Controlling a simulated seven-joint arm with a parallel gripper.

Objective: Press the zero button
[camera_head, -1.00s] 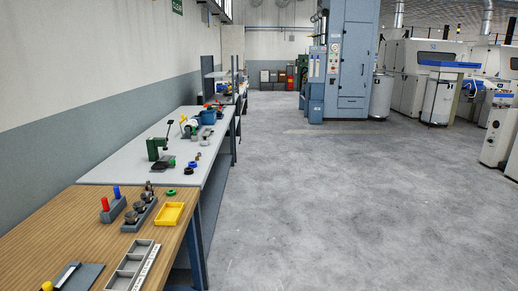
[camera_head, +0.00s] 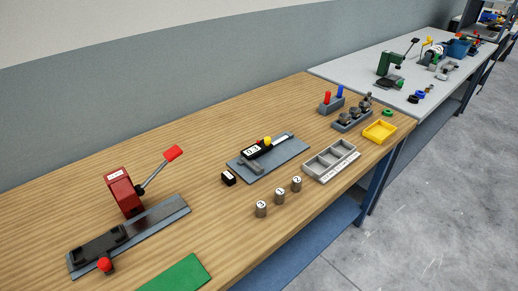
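No button marked zero can be read in this view. A measuring device (camera_head: 252,152) with a display that seems to read 0.3 lies on a grey plate (camera_head: 285,157) in the middle of the wooden bench. A round yellow part (camera_head: 267,141) sits beside the display; I cannot tell whether it is a button. A red device (camera_head: 122,190) with a red-tipped lever stands on another grey plate at the left, with a red knob (camera_head: 104,265) at its near end. My gripper is not in view.
Three numbered cylinders (camera_head: 279,195) and a small black block (camera_head: 228,178) stand near the measuring device. A compartment tray (camera_head: 331,160), a yellow tray (camera_head: 380,131) and a green mat (camera_head: 177,275) lie along the wooden bench (camera_head: 215,225). Open floor (camera_head: 440,200) is at the right.

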